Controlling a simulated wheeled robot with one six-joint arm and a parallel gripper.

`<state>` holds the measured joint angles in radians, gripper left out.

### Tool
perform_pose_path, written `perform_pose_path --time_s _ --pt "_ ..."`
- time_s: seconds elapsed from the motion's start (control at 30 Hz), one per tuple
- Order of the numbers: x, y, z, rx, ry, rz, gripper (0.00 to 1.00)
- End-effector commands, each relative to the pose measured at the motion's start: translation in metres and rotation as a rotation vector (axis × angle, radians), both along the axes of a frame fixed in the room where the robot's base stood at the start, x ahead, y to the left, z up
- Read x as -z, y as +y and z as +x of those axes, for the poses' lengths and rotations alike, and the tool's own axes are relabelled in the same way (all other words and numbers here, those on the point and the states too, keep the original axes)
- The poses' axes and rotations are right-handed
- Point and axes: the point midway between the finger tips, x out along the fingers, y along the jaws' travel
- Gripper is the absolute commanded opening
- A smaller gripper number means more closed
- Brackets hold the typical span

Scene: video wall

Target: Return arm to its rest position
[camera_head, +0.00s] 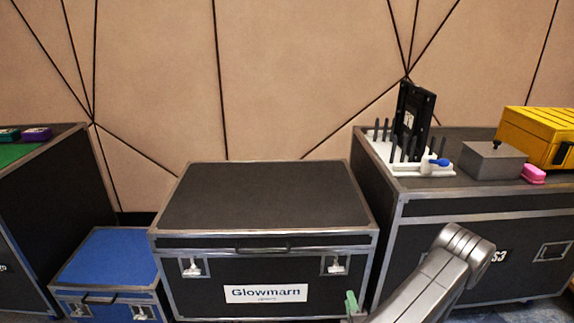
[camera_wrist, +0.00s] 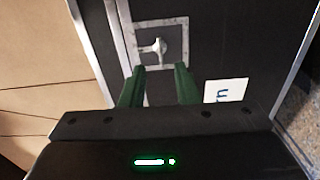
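My arm shows at the lower right of the head view, in front of the right-hand black case. A green fingertip of my gripper (camera_head: 351,302) shows low in that view, by the right front corner of the Glowmarn case (camera_head: 265,195). In the wrist view my gripper (camera_wrist: 160,67) has its two green fingers apart with nothing between them. Beyond the fingers are a metal latch (camera_wrist: 158,48) and part of a white label (camera_wrist: 226,91) on the black case front. Most of the gripper is hidden or out of frame in the head view.
The right black case (camera_head: 460,208) bears a white rack (camera_head: 435,170) with a black panel, a grey box (camera_head: 492,162), a pink block (camera_head: 533,174) and a yellow case (camera_head: 540,135). A blue case (camera_head: 108,258) stands at left. The Glowmarn case top is clear.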

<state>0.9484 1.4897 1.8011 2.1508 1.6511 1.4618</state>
Motion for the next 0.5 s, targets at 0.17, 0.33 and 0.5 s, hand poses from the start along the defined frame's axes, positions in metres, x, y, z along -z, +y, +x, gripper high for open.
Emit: perform_pose_path --time_s 0.17,0.33,0.5 --pt "0.001 0.001 0.029 -0.002 -0.002 -0.004 0.28" --pt "0.001 0.003 0.061 -0.002 -0.003 -0.004 0.28" --pt "0.001 0.003 0.096 -0.002 -0.004 -0.005 0.28"
